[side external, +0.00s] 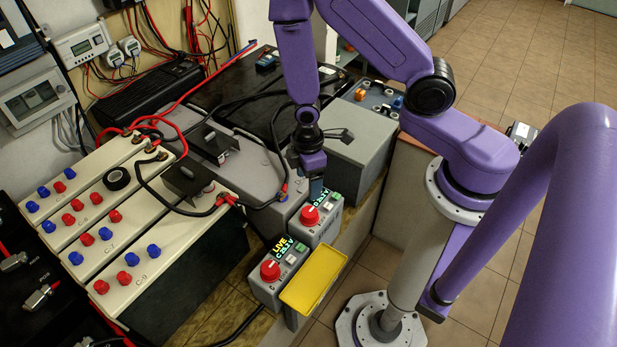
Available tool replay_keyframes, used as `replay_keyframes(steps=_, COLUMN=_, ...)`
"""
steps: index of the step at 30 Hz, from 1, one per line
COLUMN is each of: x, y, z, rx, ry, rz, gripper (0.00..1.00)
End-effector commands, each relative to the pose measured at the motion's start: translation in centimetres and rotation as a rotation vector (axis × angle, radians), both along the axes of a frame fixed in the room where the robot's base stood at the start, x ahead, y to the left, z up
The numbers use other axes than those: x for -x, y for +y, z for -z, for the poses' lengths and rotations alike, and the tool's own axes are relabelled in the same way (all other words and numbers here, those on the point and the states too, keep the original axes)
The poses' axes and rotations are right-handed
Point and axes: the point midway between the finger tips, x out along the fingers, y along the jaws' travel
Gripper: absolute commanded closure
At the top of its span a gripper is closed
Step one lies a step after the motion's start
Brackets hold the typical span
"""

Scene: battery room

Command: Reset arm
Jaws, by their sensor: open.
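My purple arm reaches in from the right, over the battery bench. My gripper (316,188) points down just above and behind the rear grey control box (318,218), which has a red knob and a small lit display. Its fingers are small and dark here, and part of them blends with the box behind. I see nothing held in it. Whether it touches the box cannot be told from this view. The front grey control box (268,291) has a red knob and a display reading "LIVE". A yellow tray (314,279) sits beside it, empty.
Cream batteries (128,262) with red and blue terminal caps stand at left, with black and red cables looping over them. Grey batteries (255,168) and a grey box (358,145) crowd close around my gripper. Wall meters (84,45) hang at upper left. Open tiled floor lies at right.

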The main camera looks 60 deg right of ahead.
Motion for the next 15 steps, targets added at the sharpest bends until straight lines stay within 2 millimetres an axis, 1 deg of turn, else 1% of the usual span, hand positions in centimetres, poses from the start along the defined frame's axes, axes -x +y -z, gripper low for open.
replay_keyframes(steps=8, x=-0.1, y=0.1, z=-0.2, rx=0.002, ry=-0.003, rz=-0.001, gripper=0.25)
replay_keyframes(steps=11, x=-0.2, y=0.3, z=-1.3, rx=0.006, ry=-0.012, rz=-0.008, gripper=0.25)
replay_keyframes(steps=14, x=-0.2, y=0.8, z=-3.1, rx=0.015, ry=-0.024, rz=-0.018, gripper=0.25)
replay_keyframes(steps=15, x=-0.1, y=1.0, z=-4.1, rx=0.018, ry=-0.030, rz=-0.023, gripper=0.25)
